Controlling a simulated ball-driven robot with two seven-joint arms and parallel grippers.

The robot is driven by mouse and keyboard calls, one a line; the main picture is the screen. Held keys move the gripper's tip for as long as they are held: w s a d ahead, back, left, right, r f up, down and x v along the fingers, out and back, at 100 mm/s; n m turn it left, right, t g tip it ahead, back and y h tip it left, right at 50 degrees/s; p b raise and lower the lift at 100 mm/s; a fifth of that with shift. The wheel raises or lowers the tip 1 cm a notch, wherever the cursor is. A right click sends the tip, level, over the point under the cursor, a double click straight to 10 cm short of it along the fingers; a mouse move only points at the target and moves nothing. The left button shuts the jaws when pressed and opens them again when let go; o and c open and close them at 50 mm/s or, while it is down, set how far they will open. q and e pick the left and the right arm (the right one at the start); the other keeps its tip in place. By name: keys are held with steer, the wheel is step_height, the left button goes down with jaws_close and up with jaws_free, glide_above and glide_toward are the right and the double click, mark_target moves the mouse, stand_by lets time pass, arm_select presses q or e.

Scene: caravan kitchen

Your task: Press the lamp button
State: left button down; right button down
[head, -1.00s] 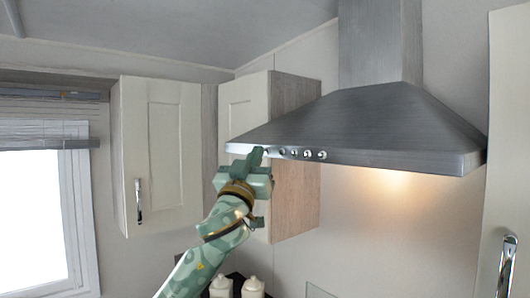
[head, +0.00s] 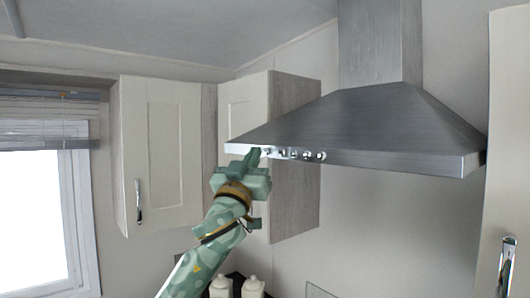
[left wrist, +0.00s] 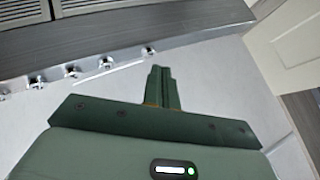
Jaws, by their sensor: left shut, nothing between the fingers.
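The grey metal range hood (head: 370,125) has a row of small round chrome buttons (head: 307,155) along its front edge. My left gripper (head: 256,153) is shut and empty, its fingertips at the left end of that row. In the left wrist view the closed fingers (left wrist: 160,70) point at the hood's front edge. The end button (left wrist: 148,50) lies just beyond the fingertips; I cannot tell whether they touch. The other buttons (left wrist: 72,70) run off to the left there. No light shows under the hood. My right gripper is not in view.
Cream wall cupboards (head: 165,150) hang left of the hood, one close behind my left gripper. A tall cream door with a chrome handle (head: 507,265) stands at the right. White canisters (head: 252,288) stand below. The space under the hood is free.

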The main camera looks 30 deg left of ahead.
arm_select(q)
steer(key=shift+s+a+p, duration=0.15)
steer(key=shift+s+a, duration=0.2)
steer(key=shift+s, duration=0.55)
steer(key=shift+s+a+p, duration=0.2)
steer(key=shift+s+a, duration=0.2)
steer(key=shift+s, duration=0.45)
steer(key=shift+s+a+p, duration=0.15)
steer(key=shift+s+a, duration=0.2)
steer(key=shift+s, duration=0.55)
